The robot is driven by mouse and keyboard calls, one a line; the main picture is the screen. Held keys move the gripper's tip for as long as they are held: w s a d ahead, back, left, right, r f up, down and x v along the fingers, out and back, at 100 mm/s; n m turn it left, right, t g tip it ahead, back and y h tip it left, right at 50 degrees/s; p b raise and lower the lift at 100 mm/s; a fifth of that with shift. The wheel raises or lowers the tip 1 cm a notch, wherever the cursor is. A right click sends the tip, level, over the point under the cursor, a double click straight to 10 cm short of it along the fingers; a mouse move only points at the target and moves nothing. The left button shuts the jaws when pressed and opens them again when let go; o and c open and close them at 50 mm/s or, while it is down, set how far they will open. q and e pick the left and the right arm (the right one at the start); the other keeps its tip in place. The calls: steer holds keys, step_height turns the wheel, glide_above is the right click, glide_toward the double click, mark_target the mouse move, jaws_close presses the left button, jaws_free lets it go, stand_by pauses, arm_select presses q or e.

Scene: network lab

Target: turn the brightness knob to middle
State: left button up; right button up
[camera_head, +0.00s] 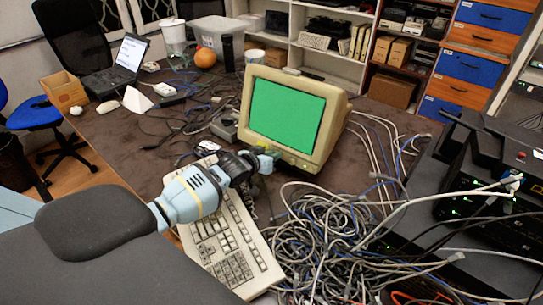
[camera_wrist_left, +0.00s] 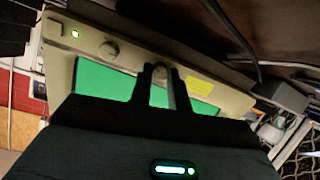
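A beige monitor (camera_head: 327,158) with a green screen stands on the desk. My left gripper (camera_head: 265,161) is at the lower left of its front in the head view. In the left wrist view (camera_wrist_left: 160,75) its two dark fingers stand a narrow gap apart, pointing at the bezel (camera_wrist_left: 210,83). One round knob (camera_wrist_left: 160,71) shows between the fingertips; I cannot tell whether they touch it. Another round knob (camera_wrist_left: 109,48) is clear to its left, beside a lit green button (camera_wrist_left: 75,34). No knob marking is readable. My right gripper is not in view.
A keyboard (camera_head: 228,240) lies below my left gripper. A tangle of cables (camera_head: 325,245) covers the desk in front of the monitor. Dark network equipment (camera_head: 490,185) stands at the right. A laptop (camera_head: 118,70) and an orange ball (camera_head: 205,58) are farther back.

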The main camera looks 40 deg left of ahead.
arm_select(q)
jaws_close()
